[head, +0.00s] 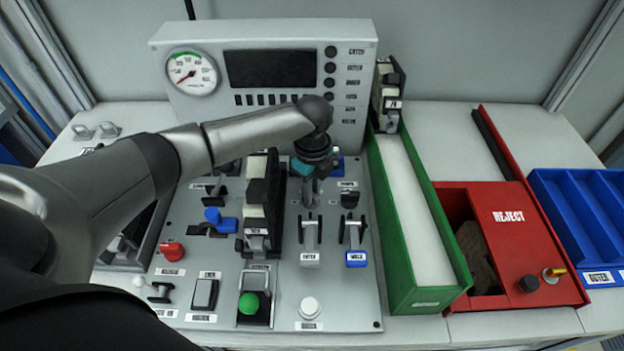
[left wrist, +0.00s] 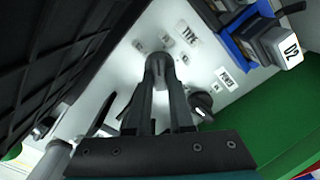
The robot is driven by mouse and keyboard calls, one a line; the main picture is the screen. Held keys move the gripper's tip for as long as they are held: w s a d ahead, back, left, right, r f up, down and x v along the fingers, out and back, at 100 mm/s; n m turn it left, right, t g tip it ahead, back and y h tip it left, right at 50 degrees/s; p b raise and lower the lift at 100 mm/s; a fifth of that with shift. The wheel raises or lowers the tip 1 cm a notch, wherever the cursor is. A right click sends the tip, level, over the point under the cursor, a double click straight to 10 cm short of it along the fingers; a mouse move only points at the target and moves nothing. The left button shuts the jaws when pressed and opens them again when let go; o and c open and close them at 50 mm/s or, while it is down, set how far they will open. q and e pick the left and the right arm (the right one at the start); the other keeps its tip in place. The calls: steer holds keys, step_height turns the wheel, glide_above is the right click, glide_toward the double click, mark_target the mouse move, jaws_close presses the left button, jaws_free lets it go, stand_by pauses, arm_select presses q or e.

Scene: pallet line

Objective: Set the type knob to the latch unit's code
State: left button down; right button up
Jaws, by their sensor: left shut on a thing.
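My left gripper (head: 311,192) reaches down over the middle of the grey panel. In the left wrist view its two fingers (left wrist: 159,70) close on a small dark knob beside a label that reads like TYPE (left wrist: 187,33). The fingers hide most of the knob, so its pointer setting cannot be read. A grey-and-black unit with a D2 tag (left wrist: 290,49) sits in a blue holder (left wrist: 240,42) in the left wrist view. I cannot tell for sure that this is the latch unit. My right gripper is not in view.
Another black knob (left wrist: 201,106) is close beside the fingers. A tall black-and-white unit (head: 257,205) stands just left of the gripper. A green-walled tray (head: 383,195) lies to the right, then a red reject bin (head: 508,240) and blue bins (head: 575,215). A gauge (head: 191,73) and dark display stand behind.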

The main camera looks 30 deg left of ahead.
arm_select(q)
steer(key=n+p, duration=0.3)
steer(key=shift+r+n+p, duration=0.2)
steer(key=shift+n+p, duration=0.2)
steer(key=n+p, duration=0.1)
steer(key=n, duration=0.1)
steer(key=n+p, duration=0.2)
steer(key=shift+w+f, duration=0.15)
steer(key=shift+w, duration=0.05)
steer(key=shift+a+n, duration=0.1)
steer(key=shift+n, duration=0.2)
steer(key=c, duration=0.8)
jaws_free()
step_height(320, 180, up, 15)
steer(key=p, duration=0.2)
